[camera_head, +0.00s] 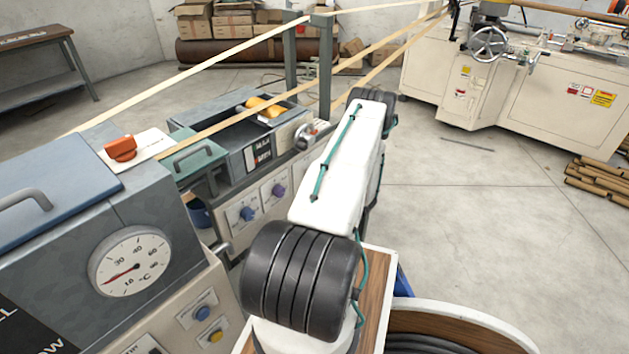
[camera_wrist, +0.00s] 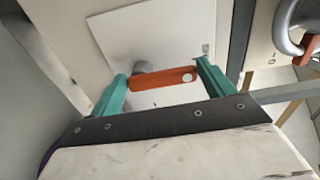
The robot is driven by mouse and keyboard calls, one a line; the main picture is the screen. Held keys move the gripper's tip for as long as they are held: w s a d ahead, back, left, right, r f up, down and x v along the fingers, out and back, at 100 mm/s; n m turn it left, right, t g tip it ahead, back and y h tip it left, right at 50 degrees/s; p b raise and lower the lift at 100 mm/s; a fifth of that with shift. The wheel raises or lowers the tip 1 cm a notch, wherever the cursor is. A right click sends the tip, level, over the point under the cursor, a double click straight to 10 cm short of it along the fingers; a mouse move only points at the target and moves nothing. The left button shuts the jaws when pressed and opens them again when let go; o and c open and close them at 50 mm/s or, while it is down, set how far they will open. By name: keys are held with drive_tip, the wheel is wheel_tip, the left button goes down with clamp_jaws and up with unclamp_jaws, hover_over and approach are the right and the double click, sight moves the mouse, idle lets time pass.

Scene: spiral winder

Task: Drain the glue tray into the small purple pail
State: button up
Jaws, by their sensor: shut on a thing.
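The glue tray (camera_head: 228,131) is the dark open trough on the grey machine, with yellow rollers in it. My gripper (camera_wrist: 161,76), with teal fingers, shows in the wrist view in front of a white plate (camera_wrist: 140,40). It is shut on an orange lever (camera_wrist: 165,77), which spans the gap between the fingertips. In the head view my gripper is hidden behind my white arm. A sliver of purple (camera_wrist: 48,158) shows at the lower left of the wrist view; I cannot tell whether it is the small pail. No whole purple pail shows.
A dark blue pail (camera_head: 199,212) hangs between the machine units. A heater cabinet with a dial (camera_head: 130,262) stands at the left. Pale paper strips (camera_head: 210,125) run over the tray. Another orange-and-silver handle (camera_wrist: 305,45) is at the wrist view's right. Open floor (camera_head: 450,220) lies right.

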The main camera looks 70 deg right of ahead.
drive_tip(key=o, duration=1.3)
drive_tip(key=shift+v, duration=3.95)
